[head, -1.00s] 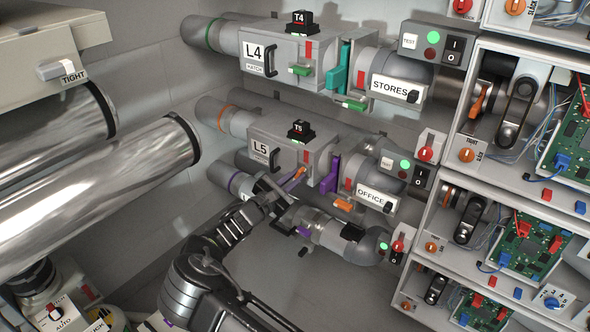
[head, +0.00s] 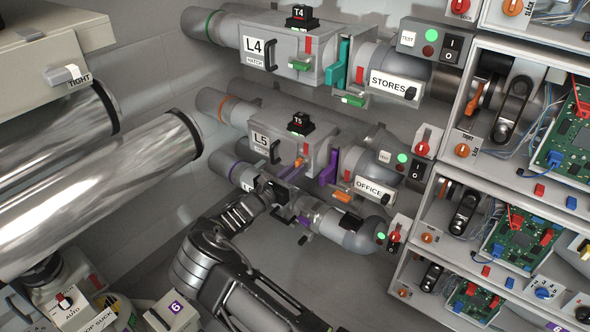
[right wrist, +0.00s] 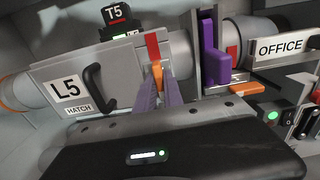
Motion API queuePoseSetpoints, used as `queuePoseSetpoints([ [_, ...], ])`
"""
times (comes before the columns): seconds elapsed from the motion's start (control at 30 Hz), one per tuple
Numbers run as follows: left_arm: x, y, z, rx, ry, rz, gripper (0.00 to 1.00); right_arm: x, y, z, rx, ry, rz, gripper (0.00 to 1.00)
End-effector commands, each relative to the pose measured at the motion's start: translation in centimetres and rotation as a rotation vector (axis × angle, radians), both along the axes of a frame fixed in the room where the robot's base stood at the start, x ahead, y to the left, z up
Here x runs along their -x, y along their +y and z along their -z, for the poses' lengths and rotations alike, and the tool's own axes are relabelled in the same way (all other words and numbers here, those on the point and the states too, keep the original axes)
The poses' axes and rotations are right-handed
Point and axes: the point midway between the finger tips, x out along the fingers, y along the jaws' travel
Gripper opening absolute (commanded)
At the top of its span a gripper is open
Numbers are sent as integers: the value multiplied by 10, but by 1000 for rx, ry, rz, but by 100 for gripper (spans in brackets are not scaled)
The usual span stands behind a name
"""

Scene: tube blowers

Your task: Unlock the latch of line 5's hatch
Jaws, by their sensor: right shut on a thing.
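Line 5's box (head: 275,128) carries the L5 HATCH plate (right wrist: 72,90) and a black handle (right wrist: 95,90). A red tab (right wrist: 152,45) sits on its front, with the orange latch (right wrist: 158,76) just below it. In the right wrist view my right gripper (right wrist: 158,90) has its two purple-grey fingers on either side of the orange latch, shut on it. In the head view the right gripper (head: 289,174) reaches up from below to the box front, and the latch (head: 299,162) shows only as a small orange piece. My left gripper is out of view.
Line 4's box (head: 285,60) is above. A purple lever (right wrist: 215,55) and the OFFICE plate (right wrist: 280,47) are right of the latch. Another pipe line (head: 350,235) runs close below, partly behind my arm. Shelves with circuit boards (head: 515,240) stand at right.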

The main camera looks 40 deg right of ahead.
Motion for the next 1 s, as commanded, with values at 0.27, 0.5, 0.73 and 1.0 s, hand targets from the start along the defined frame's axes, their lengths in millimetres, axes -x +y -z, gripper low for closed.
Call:
queuePoseSetpoints([
  [0.27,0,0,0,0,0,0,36,0,0,-1,2,2,0,23],
  [0.5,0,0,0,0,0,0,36,0,0,0,1,0,0,34],
  [0.73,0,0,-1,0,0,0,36,1,4,-1,0,0,-1,34],
  [1.0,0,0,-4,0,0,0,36,11,40,-1,1,0,-3,34],
])
